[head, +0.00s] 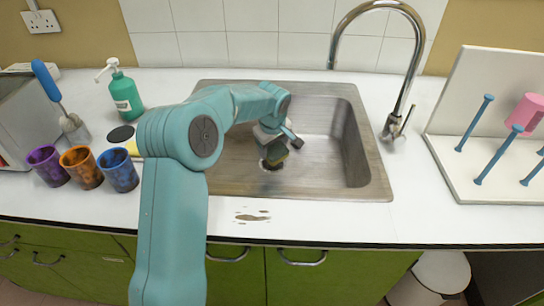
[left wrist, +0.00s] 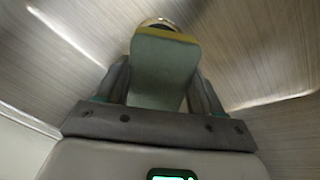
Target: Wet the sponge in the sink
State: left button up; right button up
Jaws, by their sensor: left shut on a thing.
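My left gripper (head: 284,143) reaches down into the metal sink (head: 226,158). It is shut on the sponge (head: 276,153), which looks dark green with a yellowish edge and is held low in the basin, close above the drain. In the left wrist view the sponge (left wrist: 164,72) stands between the two fingers of my gripper (left wrist: 162,92), with a yellow layer along its far edge. The chrome faucet (head: 400,100) arches behind the sink at the right. I see no water running from it. My right gripper is not in view.
A green soap bottle (head: 125,97), a brush (head: 47,82) in a holder and purple, orange and blue cups (head: 118,170) stand left of the sink. A pegboard rack (head: 485,140) with a pink cup (head: 526,111) stands right. A brown stain (head: 252,214) marks the front counter.

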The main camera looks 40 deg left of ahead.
pick_arm(q)
notch_tip(320, 180, up, 14)
jog(key=p, duration=0.9)
jog(key=shift+f, duration=0.15)
dwell(2.0)
notch_tip(320, 180, up, 4)
jog(key=p, duration=0.3)
send_over(273, 147)
dwell(0.8)
